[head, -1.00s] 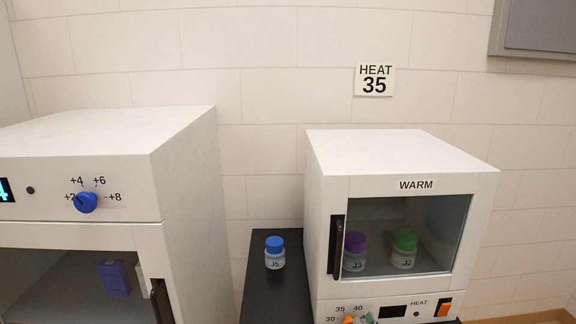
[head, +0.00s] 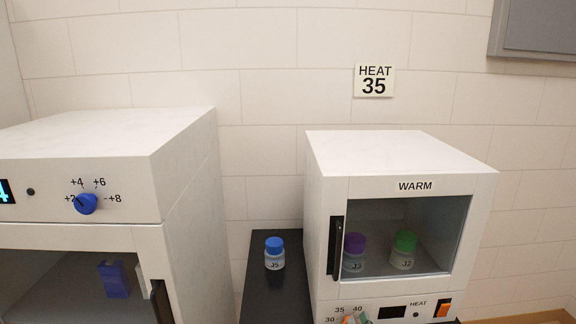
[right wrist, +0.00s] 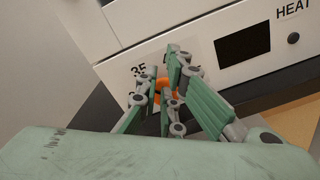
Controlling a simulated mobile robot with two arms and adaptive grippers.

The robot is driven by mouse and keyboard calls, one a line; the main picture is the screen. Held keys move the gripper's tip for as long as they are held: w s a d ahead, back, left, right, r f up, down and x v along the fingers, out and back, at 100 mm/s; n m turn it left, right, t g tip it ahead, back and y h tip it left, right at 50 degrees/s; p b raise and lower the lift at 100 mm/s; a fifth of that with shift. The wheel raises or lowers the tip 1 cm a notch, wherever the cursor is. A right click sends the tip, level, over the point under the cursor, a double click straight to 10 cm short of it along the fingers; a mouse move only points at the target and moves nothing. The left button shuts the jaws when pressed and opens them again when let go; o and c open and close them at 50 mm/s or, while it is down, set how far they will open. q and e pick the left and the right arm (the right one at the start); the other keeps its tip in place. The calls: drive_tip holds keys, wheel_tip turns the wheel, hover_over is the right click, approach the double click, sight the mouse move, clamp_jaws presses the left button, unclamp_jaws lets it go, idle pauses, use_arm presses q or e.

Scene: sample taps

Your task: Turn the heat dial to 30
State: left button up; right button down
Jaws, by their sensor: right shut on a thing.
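The WARM cabinet (head: 400,160) stands at the right in the head view, its HEAT panel along the bottom edge. Labels 30, 35 and 40 show around the dial there. The orange heat dial (right wrist: 162,84) is partly hidden between the fingers of my right gripper (right wrist: 163,78) in the right wrist view. The gripper is shut on the dial. In the head view only the tips of the right gripper (head: 357,319) show at the bottom edge. The dial's pointer is hidden, so its setting cannot be read. My left gripper is not in view.
A dark display (head: 392,312) and an orange switch (head: 442,308) sit right of the dial. A wall sign (head: 374,80) reads HEAT 35. Jar J5 (head: 275,256) stands on a black surface left of the cabinet. A second cabinet with a blue dial (head: 86,203) stands further left.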

drive_tip(key=shift+w+a+r+p, duration=0.1)
drive_tip(key=shift+a+r+p, duration=0.1)
drive_tip(key=shift+r, duration=0.3)
drive_tip(key=shift+w+a+r+p, duration=0.1)
drive_tip(key=shift+a+r+p, duration=0.05)
drive_tip(key=shift+r, duration=0.35)
drive_tip(key=s, duration=0.3)
drive_tip(key=s+f, duration=0.1)
drive_tip(key=s, duration=0.1)
drive_tip(key=shift+s+d, duration=0.2)
drive_tip(key=shift+s, duration=0.15)
